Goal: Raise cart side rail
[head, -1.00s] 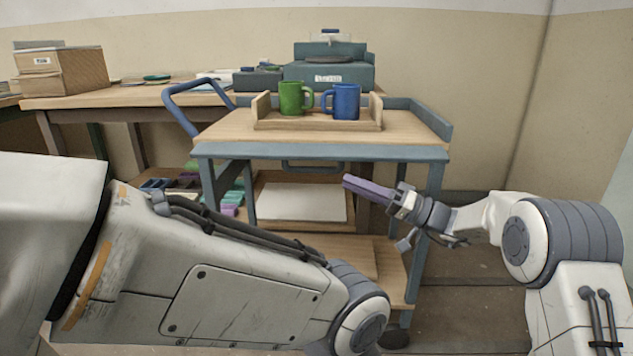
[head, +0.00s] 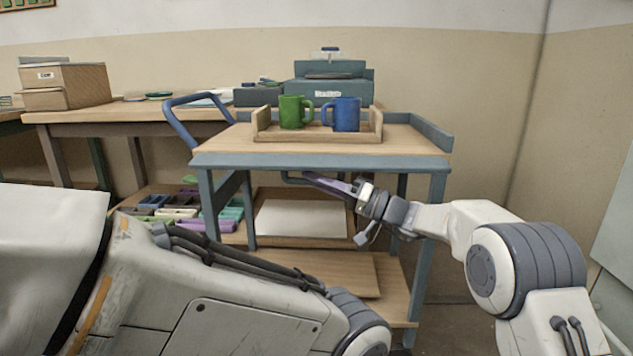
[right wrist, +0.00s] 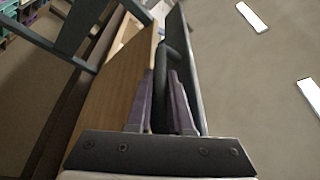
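The cart (head: 320,160) has a wooden top with blue-grey edges. Its side rail (head: 291,178) is a dark blue-grey bar hanging below the front edge, lowered; its right part is hidden behind my gripper. My right gripper (head: 318,181) reaches in from the right at the rail, under the top's edge. In the right wrist view, its two purple fingers (right wrist: 164,85) stand apart, with the dark rail bar (right wrist: 161,70) between them; I cannot tell whether they touch it. My left arm crosses the lower left, and its gripper is out of view.
A wooden tray (head: 262,134) on the cart top holds a green mug (head: 291,112) and a blue mug (head: 346,114). A blue push handle (head: 182,124) sticks out at the cart's left. A workbench (head: 95,116) stands behind.

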